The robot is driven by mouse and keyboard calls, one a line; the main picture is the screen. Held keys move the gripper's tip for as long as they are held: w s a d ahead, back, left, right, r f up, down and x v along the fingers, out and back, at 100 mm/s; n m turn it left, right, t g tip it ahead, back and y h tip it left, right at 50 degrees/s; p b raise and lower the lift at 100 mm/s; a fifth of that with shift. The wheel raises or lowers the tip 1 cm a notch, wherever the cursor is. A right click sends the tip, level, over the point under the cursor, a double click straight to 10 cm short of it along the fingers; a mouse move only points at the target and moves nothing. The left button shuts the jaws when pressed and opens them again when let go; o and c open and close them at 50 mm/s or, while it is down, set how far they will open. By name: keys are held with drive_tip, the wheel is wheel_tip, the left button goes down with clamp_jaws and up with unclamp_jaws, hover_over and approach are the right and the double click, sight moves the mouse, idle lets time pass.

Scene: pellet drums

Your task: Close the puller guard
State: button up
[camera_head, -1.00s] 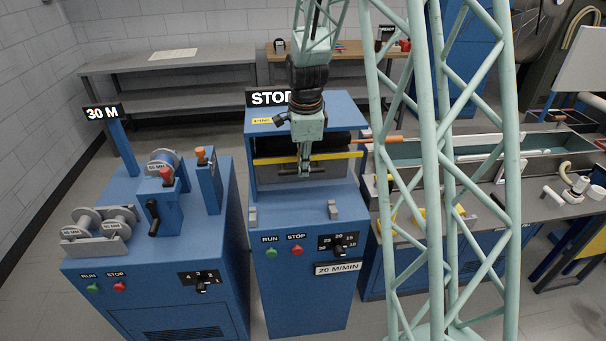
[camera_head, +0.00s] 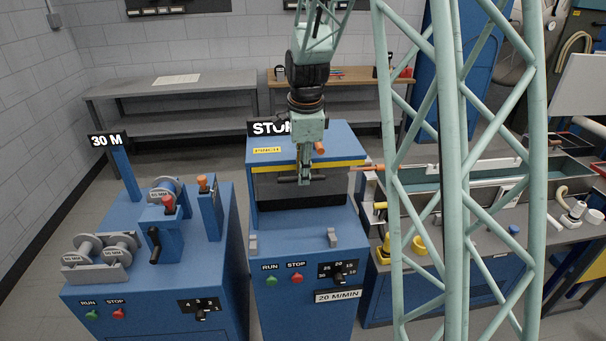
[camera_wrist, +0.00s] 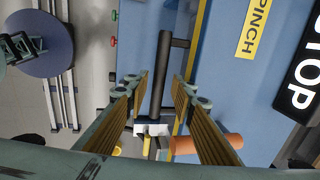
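The puller is the blue middle machine (camera_head: 305,240). Its guard has a yellow front edge (camera_head: 265,169), which meets the blue top, with a grey and dark face below it. A dark bar handle (camera_head: 287,180) sticks out at the guard's front. My gripper (camera_head: 304,177) is at this handle, pointing down. In the wrist view the handle (camera_wrist: 161,80) runs between the fingers of my gripper (camera_wrist: 161,95), with visible gaps on both sides. The fingers look open. How far the guard sits from its stop cannot be told.
An orange knob (camera_head: 320,148) sits beside my wrist. A STOP sign (camera_head: 266,128) stands behind the puller top. A blue spool machine (camera_head: 150,260) is at left. A bench with a long trough (camera_head: 420,172) is close at right.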

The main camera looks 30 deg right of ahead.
drive_tip(key=shift+w+f, duration=0.1)
drive_tip(key=shift+f, duration=0.05)
drive_tip(key=shift+r, duration=0.2)
idle(0.3)
drive_tip(key=v, duration=0.7)
drive_tip(key=shift+r, duration=0.35)
idle(0.7)
